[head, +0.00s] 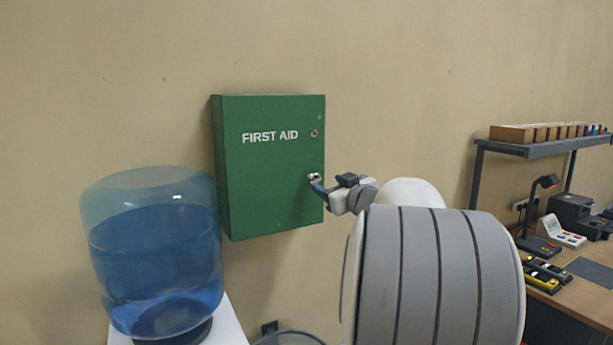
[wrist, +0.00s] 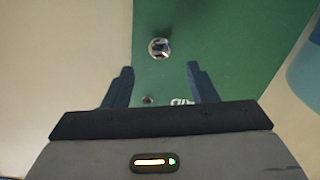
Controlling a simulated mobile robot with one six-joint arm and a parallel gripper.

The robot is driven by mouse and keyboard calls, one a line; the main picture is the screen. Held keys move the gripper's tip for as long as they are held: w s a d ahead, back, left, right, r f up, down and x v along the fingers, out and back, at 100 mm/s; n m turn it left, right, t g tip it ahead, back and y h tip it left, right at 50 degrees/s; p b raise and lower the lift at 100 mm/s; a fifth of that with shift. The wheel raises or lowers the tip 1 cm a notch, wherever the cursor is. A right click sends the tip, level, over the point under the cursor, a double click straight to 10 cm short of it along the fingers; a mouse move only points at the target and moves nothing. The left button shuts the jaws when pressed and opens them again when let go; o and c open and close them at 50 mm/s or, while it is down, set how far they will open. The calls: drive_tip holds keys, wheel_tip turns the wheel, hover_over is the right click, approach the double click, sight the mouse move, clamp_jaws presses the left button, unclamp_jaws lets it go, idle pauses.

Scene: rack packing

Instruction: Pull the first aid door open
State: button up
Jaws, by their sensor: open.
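The green first aid cabinet (head: 268,190) hangs on the wall, and its door looks shut. A small round metal knob (head: 313,176) sits near the door's right edge, with a keyhole lock (head: 314,133) above it. My gripper (head: 316,184) is at the knob, partly covering it in the head view. In the wrist view my gripper (wrist: 160,67) is open, with the knob (wrist: 159,48) just beyond the fingertips and roughly centred between them. I cannot tell whether a finger touches it. The lock (wrist: 148,100) also shows between the fingers.
A large blue water bottle (head: 155,255) stands on a white stand left of and below the cabinet. On the right, a workbench (head: 590,300) carries a lamp (head: 540,215) and devices, under a shelf (head: 530,148) with boxes. The wall right of the cabinet is bare.

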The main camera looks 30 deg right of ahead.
sight(316, 179)
drive_tip(key=w+p, duration=0.1)
drive_tip(key=w, duration=0.5)
drive_tip(key=shift+w+d+f, duration=0.1)
drive_tip(key=shift+w+d, duration=0.05)
drive_tip(key=shift+w, duration=0.2)
clamp_jaws()
